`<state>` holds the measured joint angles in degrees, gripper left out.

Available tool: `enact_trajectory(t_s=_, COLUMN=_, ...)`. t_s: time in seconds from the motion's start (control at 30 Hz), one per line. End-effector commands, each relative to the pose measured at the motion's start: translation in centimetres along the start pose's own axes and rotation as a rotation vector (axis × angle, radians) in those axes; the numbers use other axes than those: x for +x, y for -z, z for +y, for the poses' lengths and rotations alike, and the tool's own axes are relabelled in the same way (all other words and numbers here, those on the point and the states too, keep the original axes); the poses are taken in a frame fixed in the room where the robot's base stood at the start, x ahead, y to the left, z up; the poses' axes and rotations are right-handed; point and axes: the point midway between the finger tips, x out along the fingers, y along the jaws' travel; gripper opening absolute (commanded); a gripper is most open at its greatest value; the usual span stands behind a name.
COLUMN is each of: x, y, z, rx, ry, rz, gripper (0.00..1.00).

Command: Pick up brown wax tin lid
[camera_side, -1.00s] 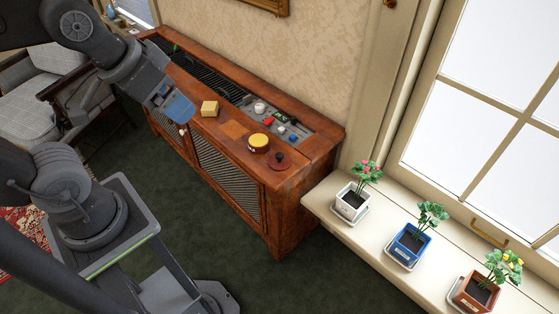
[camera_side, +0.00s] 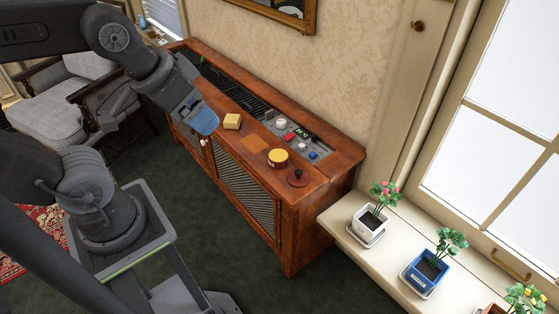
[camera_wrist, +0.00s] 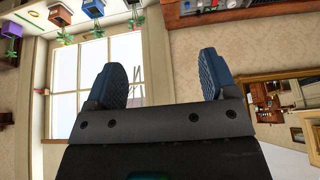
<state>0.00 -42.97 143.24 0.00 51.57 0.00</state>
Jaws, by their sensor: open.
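A round reddish-brown lid (camera_side: 298,178) with a small dark knob lies flat near the right end of the wooden cabinet top (camera_side: 317,168); I take it to be the wax tin lid. A yellow round tin (camera_side: 278,160) stands just to its left. My gripper (camera_side: 205,122), with blue fingers, is left of the lid, near a yellow block, and well apart from the lid. In the wrist view my two blue fingers (camera_wrist: 165,80) are spread with nothing between them. The lid cannot be made out in the wrist view.
The yellow block (camera_side: 232,121) and an orange-brown square patch (camera_side: 254,144) lie between my gripper and the tin. A recessed control panel (camera_side: 290,133) with knobs runs behind. Potted plants (camera_side: 367,222) stand on the windowsill at right. An armchair (camera_side: 55,105) is at left.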

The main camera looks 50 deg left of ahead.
Motion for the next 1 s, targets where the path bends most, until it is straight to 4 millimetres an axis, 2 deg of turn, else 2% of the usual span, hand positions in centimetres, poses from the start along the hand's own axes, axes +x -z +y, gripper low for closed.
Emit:
enact_trajectory(t_s=0.03, x=0.0, y=0.0, z=0.0, rx=0.0, ry=0.0, rz=0.0, gripper=0.74)
enact_trajectory(t_s=0.23, x=0.0, y=0.0, z=0.0, rx=0.0, ry=0.0, rz=0.0, gripper=0.56)
enact_trajectory(t_s=0.47, x=0.0, y=0.1, z=0.0, rx=-0.003, ry=0.0, rz=-0.002, gripper=0.56)
enact_trajectory(t_s=0.57, x=0.4, y=1.0, z=-0.1, rx=-0.024, ry=0.002, rz=-0.019, gripper=0.56)
enact_trajectory(t_s=0.77, x=2.9, y=5.5, z=-0.5, rx=-0.14, ry=0.014, rz=-0.098, gripper=0.56)
enact_trajectory(t_s=0.87, x=5.1, y=8.1, z=-0.8, rx=-0.212, ry=0.024, rz=-0.143, gripper=0.56)
enact_trajectory(t_s=1.0, x=9.1, y=11.3, z=-1.3, rx=-0.314, ry=0.043, rz=-0.204, gripper=0.56)
